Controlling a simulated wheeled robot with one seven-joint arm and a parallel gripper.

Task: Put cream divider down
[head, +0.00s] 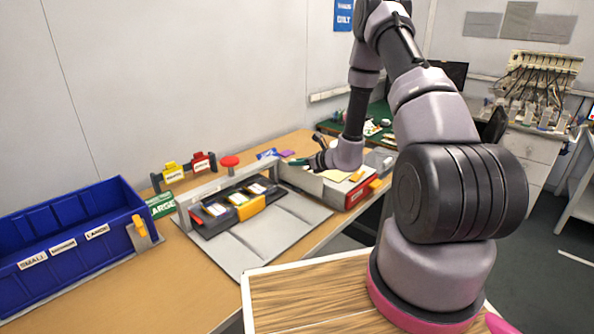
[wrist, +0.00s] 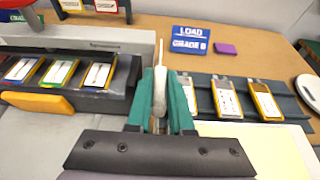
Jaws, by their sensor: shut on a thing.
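The cream divider (wrist: 159,84) is a thin pale piece, seen nearly edge-on in the wrist view, standing up between the teal fingers of my gripper (wrist: 160,108). My gripper is shut on it. Its lower part is hidden by the fingers and the dark gripper body. In the head view my gripper (head: 311,161) is small, above the table between the grey fixture and the red box; the divider cannot be made out there.
A pale yellow sheet (wrist: 255,143) lies right of the fingers, by the red box (head: 357,196). Dark trays with several pouch cells (wrist: 227,98) flank my gripper. A grey fixture wall (wrist: 75,36) stands left. A blue bin (head: 70,245) fills the table's left end.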

